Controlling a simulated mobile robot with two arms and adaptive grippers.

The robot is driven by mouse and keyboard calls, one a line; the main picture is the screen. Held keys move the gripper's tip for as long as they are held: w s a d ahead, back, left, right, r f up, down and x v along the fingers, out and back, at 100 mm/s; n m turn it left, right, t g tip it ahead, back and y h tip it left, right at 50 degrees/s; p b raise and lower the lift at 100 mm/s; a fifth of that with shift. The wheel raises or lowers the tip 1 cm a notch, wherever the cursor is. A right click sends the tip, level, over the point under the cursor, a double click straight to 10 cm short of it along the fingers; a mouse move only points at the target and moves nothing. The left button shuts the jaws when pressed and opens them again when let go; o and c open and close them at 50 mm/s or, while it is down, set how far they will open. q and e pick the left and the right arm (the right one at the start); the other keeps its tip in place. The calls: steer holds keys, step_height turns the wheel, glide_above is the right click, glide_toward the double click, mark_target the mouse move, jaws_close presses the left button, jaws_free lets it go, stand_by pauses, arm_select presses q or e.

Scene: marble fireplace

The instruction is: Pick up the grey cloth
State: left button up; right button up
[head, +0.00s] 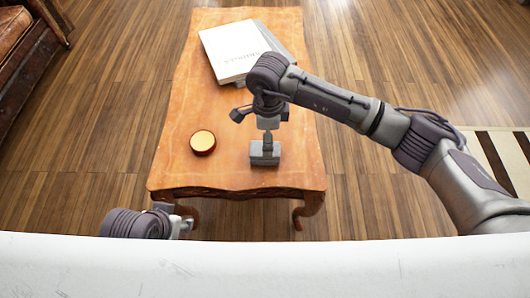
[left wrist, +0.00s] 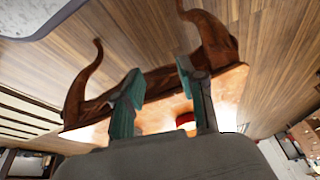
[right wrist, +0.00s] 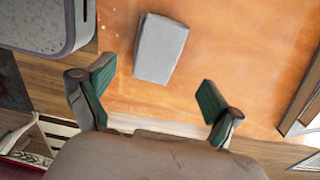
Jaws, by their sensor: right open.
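The grey cloth (head: 265,155) looks like a small folded block, lying on the near part of the orange-brown wooden table. It also shows in the right wrist view (right wrist: 160,48), ahead of the fingers and apart from them. My right gripper (right wrist: 157,86) is open and empty, pointing down over the table beside the cloth. In the head view my right gripper (head: 267,134) is just beyond and above the cloth, its fingers partly unclear. My left gripper (left wrist: 158,82) is open and empty. It is low at the table's near left corner, partly behind my white body edge in the head view.
The wooden table (head: 185,110) also bears a round red-and-gold candle or tin (head: 203,142) left of the cloth and large books (head: 238,50) at the far end. A brown leather seat (head: 25,50) stands far left. A striped rug (head: 505,155) lies right. The floor between is clear.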

mark_target(256, 158)
steer(key=shift+f, duration=0.7)
steer(key=shift+s+a+f, duration=0.1)
steer(key=shift+f, duration=0.25)
steer(key=f, duration=0.1)
steer(key=f+b, duration=0.1)
steer(key=f, duration=0.2)
steer(key=shift+s+a, duration=0.2)
steer(key=shift+a, duration=0.1)
steer(key=shift+f, duration=0.2)
arm_select(q)
steer(key=w+d+r+t+h, duration=0.1)
steer(key=w+d+r+t, duration=0.1)
steer(key=w+t, duration=0.2)
steer(key=shift+w, duration=1.25)
arm_select(e)
steer(key=shift+c, duration=0.2)
steer(key=c, duration=1.2)
steer(key=shift+o, duration=0.2)
steer(key=shift+r, duration=0.15)
